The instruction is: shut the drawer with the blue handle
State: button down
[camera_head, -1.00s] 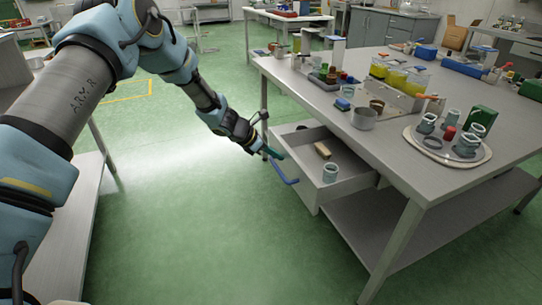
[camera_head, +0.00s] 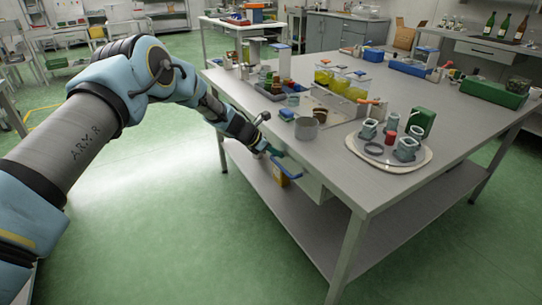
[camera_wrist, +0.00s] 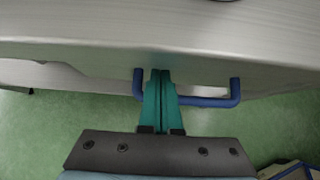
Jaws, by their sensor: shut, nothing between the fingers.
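The drawer (camera_head: 309,185) under the table top now sits in line with the table's front edge, and its inside cannot be seen. I cannot tell whether a small gap is left. Its blue handle (camera_head: 291,171) is a bent bar on the drawer front; it also shows in the wrist view (camera_wrist: 208,102). My gripper (camera_head: 276,153) has teal fingers, which are shut and empty. In the wrist view my fingertips (camera_wrist: 160,74) point at the drawer front beside the left end of the handle, touching or very close to it.
The green floor left of the table is clear.

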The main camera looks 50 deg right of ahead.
jog(key=shift+s+d+r, duration=0.1)
jog(key=shift+s+d, duration=0.1)
jog(key=shift+d, duration=0.35)
